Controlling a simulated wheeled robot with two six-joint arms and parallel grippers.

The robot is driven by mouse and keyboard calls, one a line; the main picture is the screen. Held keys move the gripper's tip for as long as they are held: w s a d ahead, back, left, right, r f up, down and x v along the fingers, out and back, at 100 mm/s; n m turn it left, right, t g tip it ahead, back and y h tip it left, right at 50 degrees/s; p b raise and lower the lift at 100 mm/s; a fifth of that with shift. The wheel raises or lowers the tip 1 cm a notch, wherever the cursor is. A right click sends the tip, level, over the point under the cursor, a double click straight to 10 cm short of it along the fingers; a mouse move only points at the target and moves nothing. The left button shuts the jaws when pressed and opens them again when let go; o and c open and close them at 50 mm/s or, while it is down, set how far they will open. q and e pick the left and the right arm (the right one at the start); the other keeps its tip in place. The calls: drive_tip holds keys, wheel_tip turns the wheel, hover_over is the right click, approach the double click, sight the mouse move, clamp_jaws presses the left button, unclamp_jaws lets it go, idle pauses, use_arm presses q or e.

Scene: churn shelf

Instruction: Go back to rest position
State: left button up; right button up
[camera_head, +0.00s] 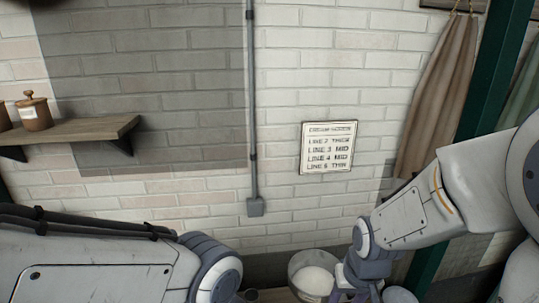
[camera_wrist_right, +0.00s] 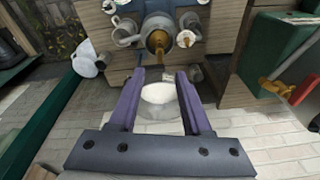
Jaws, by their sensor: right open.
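My right arm comes in from the right in the head view, and its gripper (camera_head: 352,290) is low, partly cut off by the bottom edge. In the right wrist view the right gripper (camera_wrist_right: 160,74) has two purple fingers apart with nothing gripped. A round pail (camera_head: 299,268) with white contents stands just left of the right gripper in the head view. A round container with white contents (camera_wrist_right: 159,112) shows between the fingers in the wrist view; contact is not visible. My left arm comes in at lower left, with its gripper out of view.
A brick wall carries a sign (camera_head: 327,147), a vertical pipe (camera_head: 252,100) and a wooden shelf (camera_head: 80,133) with a lidded jar (camera_head: 34,112). A green post (camera_head: 485,85) and curtain (camera_head: 438,95) stand at right. The wrist view shows a machine with a brass spout (camera_wrist_right: 158,40).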

drive_tip(key=s+a+n+g+b, duration=0.2)
drive_tip(key=s+a+n+b, duration=0.3)
drive_tip(key=s+a+n, duration=0.3)
drive_tip(key=s+a, duration=0.3)
drive_tip(key=s, duration=0.4)
drive_tip(key=shift+r+y, duration=0.3)
drive_tip(key=shift+r, duration=0.1)
